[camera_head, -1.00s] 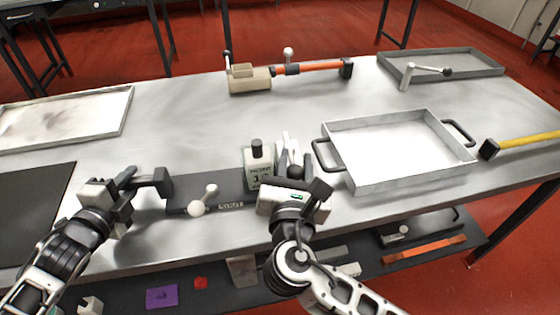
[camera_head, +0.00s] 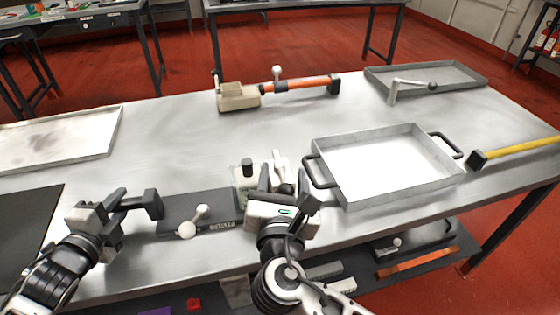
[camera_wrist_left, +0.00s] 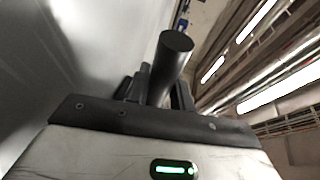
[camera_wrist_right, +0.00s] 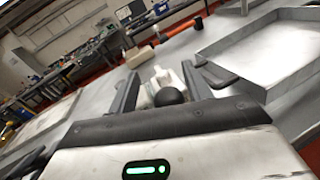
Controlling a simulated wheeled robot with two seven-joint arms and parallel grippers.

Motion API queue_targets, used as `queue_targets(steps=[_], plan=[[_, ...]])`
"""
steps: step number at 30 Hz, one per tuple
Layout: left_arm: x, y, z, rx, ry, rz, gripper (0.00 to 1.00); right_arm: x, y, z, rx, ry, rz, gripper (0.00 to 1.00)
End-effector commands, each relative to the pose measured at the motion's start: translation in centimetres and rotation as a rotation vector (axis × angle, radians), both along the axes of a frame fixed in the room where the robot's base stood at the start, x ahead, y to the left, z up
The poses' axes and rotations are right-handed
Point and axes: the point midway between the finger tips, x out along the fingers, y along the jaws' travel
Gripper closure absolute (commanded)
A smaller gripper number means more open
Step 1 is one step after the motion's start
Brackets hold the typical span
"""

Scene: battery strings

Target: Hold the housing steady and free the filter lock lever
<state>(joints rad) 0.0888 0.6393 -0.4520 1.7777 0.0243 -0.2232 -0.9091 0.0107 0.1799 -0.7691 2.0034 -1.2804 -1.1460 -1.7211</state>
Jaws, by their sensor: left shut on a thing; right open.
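The housing is a pale block with a black cap (camera_head: 247,163) and a dark base plate (camera_head: 180,207) running left. My left gripper (camera_head: 137,200) is shut on the black grip (camera_head: 152,203) at the plate's left end; the left wrist view shows a black cylinder (camera_wrist_left: 172,52) at its jaws. My right gripper (camera_head: 285,183) is open beside the pale block. Its fingers lie either side of a lever with a black ball knob (camera_wrist_right: 169,96) and a pale upright piece (camera_wrist_right: 165,78). Contact with the knob cannot be told. My right gripper partly hides the pale block.
A small white lever with a ball end (camera_head: 187,230) sits on the plate's front. A metal tray with black handles (camera_head: 352,195) stands close to the right. A beige tool with an orange bar (camera_head: 238,97) lies behind. The table between is clear.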

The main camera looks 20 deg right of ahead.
Motion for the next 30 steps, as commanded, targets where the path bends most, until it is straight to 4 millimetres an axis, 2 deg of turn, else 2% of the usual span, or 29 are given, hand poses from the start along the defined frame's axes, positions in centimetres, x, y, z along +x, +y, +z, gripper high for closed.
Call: queue_targets(steps=[1,12,18,25,26,27,28,30], plan=[[-0.4,0.0,-1.2,0.004,0.026,0.003,1.00,0.0,0.0,0.9,0.006,-0.004,0.000,0.50],[-0.4,0.0,-1.2,0.003,0.027,0.003,1.00,0.0,0.1,7.6,0.007,-0.006,0.001,0.50],[-0.4,0.0,-1.2,0.003,0.027,0.003,1.00,-0.1,0.1,9.0,0.003,-0.003,0.003,0.50],[-0.4,0.0,-1.2,0.003,0.027,0.003,1.00,-0.1,0.1,9.0,0.002,-0.001,0.003,0.50],[-0.4,0.0,-1.2,0.003,0.027,0.003,0.71,-0.1,0.1,9.0,0.002,-0.001,0.003,0.50],[-0.4,0.0,-1.2,0.004,0.026,0.003,0.60,-0.1,0.1,9.0,0.002,-0.001,0.003,0.50],[-0.3,0.0,-1.1,0.004,0.026,0.003,0.52,-0.1,0.1,9.0,0.002,-0.001,0.003,0.50],[-0.3,0.0,-0.9,0.003,0.021,0.002,0.52,-0.1,0.1,9.0,0.002,-0.001,0.003,0.50]])
